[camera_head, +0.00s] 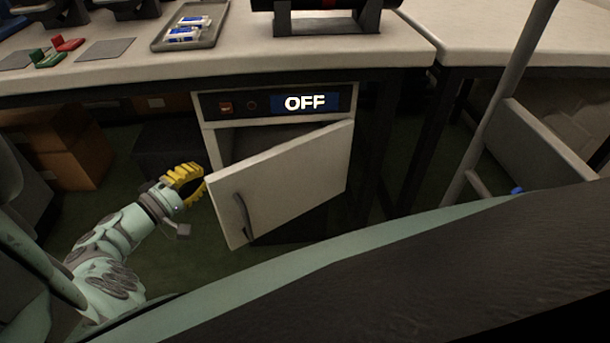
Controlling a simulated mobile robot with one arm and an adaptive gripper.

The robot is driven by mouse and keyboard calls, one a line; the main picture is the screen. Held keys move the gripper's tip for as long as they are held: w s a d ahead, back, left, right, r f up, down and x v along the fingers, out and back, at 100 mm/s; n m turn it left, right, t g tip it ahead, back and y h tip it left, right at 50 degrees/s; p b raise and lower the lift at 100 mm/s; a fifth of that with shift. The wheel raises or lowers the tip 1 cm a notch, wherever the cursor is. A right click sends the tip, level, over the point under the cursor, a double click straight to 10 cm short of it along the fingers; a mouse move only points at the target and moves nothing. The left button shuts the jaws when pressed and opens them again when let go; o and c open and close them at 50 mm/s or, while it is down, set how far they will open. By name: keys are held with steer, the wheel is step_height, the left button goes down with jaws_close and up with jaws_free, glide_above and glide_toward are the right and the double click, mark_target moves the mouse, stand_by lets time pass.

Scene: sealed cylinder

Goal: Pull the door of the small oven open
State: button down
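The small oven (209,116) sits under the bench, with a panel on top whose display (305,103) reads OFF. Its pale door (293,178) stands partly open, swung out from the left, with the hinge side at the right. A dark curved handle (243,215) is near the door's left edge. Part of the dark interior shows above and behind the door. My gripper (195,184), with yellow fingers, is at the door's left edge, left of and above the handle. It is close to the edge; I cannot tell whether it touches. The fingertips are too small and overlapped to read.
The bench top (230,62) is above the oven, carrying a tray (190,28) with small packages. Brown boxes (75,145) are under the bench at left. A grey post (500,100) stands at right. Green floor is open below the door.

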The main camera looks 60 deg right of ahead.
steer(key=s, duration=0.1)
steer(key=s+a, duration=0.1)
steer(key=s, duration=0.1)
steer(key=shift+s+a, duration=0.35)
steer(key=shift+s, duration=0.05)
steer(key=shift+a, duration=0.1)
